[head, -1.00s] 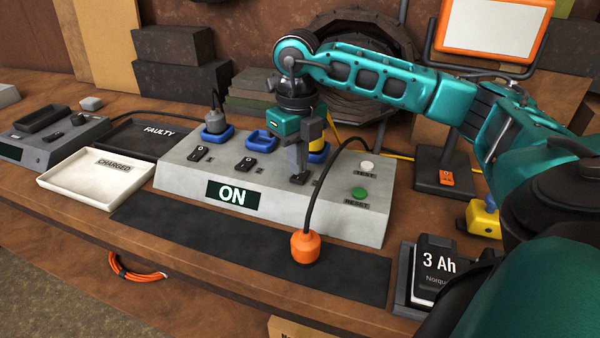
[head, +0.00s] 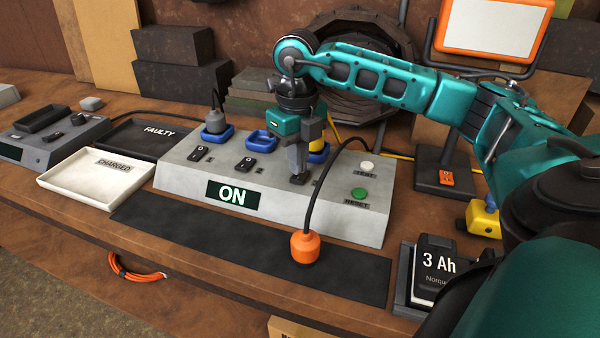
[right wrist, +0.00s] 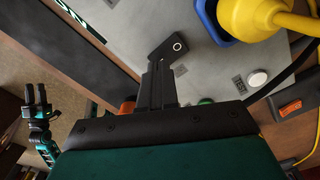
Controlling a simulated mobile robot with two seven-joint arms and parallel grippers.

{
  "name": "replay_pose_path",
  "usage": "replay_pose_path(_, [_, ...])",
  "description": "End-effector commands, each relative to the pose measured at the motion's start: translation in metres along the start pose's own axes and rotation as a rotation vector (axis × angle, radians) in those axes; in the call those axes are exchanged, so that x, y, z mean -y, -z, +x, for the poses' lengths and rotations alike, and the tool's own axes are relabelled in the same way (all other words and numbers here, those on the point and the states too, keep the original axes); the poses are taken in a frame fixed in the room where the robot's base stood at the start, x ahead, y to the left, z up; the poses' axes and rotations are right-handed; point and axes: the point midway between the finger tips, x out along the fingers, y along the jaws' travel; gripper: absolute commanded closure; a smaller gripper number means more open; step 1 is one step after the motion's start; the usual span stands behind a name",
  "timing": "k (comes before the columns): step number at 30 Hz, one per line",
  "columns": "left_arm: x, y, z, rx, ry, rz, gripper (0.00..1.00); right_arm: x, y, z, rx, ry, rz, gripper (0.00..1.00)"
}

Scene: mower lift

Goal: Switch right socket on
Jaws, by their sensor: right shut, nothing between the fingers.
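The grey socket box (head: 340,218) stands on the bench with its display (head: 232,194) reading ON. The right socket (head: 319,155) has a blue rim and is partly hidden behind my right gripper; a yellow plug (right wrist: 262,18) sits in it. My right gripper (head: 298,180) is shut and empty, pointing down at the right socket's black rocker switch (right wrist: 168,50). The fingertips are at the switch and hide part of it; I cannot tell whether they press it. Its "O" end shows in the right wrist view. My left gripper (right wrist: 36,95) appears open, far from the box.
The left socket holds a grey plug (head: 215,120); the middle socket (head: 262,140) is empty. Their switches lie in front. A green RESET button (head: 358,193) and white TEST button (head: 367,166) are right of the gripper. An orange plug (head: 305,247) with a black cable is in front.

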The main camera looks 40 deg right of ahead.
Motion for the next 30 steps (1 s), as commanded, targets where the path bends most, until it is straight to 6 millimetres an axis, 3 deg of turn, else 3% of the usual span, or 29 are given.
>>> replay_pose_path(30, [-0.001, -0.007, 0.005, -0.001, -0.001, 0.0, 0.57, 0.0, 0.0, 0.013, 0.0, 0.0, 0.0, 1.0])
